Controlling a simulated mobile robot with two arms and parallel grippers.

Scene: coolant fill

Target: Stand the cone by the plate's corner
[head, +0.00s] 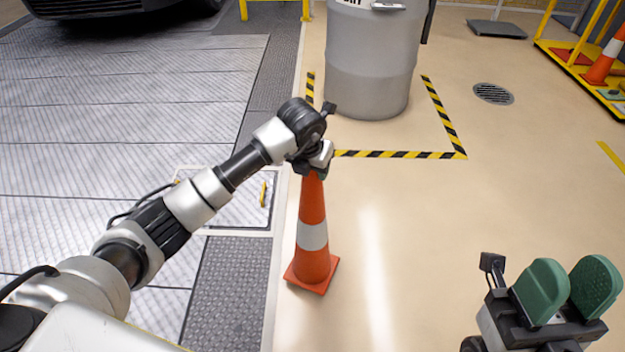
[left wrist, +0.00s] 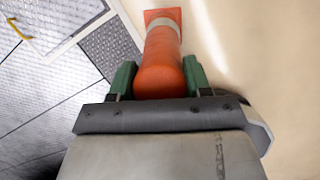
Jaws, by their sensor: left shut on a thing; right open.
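An orange cone (head: 312,217) with a white band stands upright at the edge of the cream floor, close to the grey plated floor. In the left wrist view the cone (left wrist: 162,62) lies between the green fingers. My left gripper (head: 314,170) is shut on the cone's top. Its square base looks to be at floor level; I cannot tell whether it touches. A light plate (head: 240,212) with a yellow handle lies just left of the cone, and its corner is near the cone. My right gripper (head: 568,292) is open and empty at the lower right.
A grey drum (head: 368,62) stands behind, inside black-and-yellow floor tape (head: 400,154). A floor drain (head: 493,94) is to its right. A yellow rack (head: 582,75) with another orange cone (head: 604,66) stands at the far right. The cream floor right of the held cone is clear.

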